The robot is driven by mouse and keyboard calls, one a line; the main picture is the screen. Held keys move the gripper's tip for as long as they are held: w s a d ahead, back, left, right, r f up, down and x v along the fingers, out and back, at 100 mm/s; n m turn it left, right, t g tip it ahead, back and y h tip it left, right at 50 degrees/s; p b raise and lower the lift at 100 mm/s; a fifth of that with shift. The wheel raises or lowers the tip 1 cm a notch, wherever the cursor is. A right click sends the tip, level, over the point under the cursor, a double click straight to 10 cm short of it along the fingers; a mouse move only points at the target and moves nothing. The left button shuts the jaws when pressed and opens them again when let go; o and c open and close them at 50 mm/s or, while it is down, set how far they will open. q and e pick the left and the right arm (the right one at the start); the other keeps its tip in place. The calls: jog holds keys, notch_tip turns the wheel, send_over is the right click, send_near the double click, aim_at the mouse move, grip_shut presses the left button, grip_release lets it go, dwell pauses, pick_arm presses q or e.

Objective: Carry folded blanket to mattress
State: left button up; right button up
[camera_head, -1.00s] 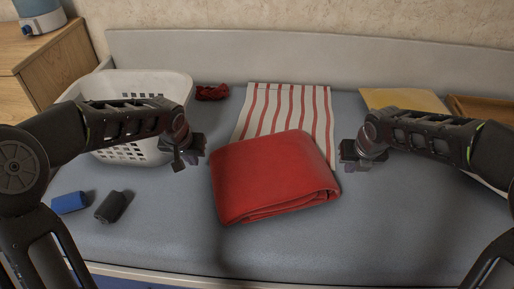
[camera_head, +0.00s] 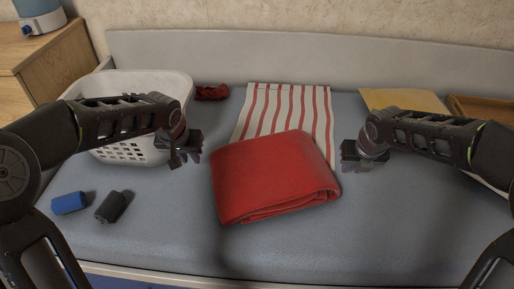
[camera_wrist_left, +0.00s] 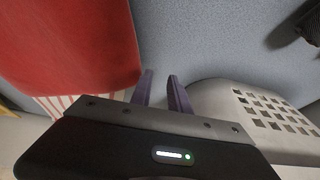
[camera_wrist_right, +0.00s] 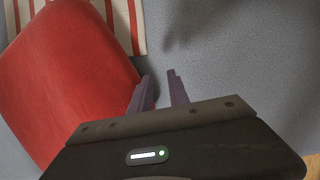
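The red folded blanket (camera_head: 273,172) lies on the grey-blue mattress (camera_head: 300,248), partly over a striped cloth. It also shows in the left wrist view (camera_wrist_left: 65,45) and the right wrist view (camera_wrist_right: 65,85). My left gripper (camera_head: 190,160) is just left of the blanket, apart from it, with its two fingers (camera_wrist_left: 160,90) spread and empty. My right gripper (camera_head: 350,162) is just right of the blanket, with its fingers (camera_wrist_right: 160,88) spread and empty. Neither gripper holds the blanket.
A white laundry basket (camera_head: 105,85) stands at the left, behind my left arm. A red-and-white striped cloth (camera_head: 285,105), a small dark red cloth (camera_head: 211,92) and a yellow folder (camera_head: 405,100) lie at the back. Blue (camera_head: 69,203) and black (camera_head: 112,206) rolls lie front left.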

pick_arm(q)
jog(key=v, duration=1)
jog(key=shift+s+r, duration=0.1)
pick_arm(e)
jog(key=shift+r, duration=0.1)
jog(key=v, duration=1.1)
jog(key=shift+s+r, duration=0.25)
jog(key=shift+r, duration=0.1)
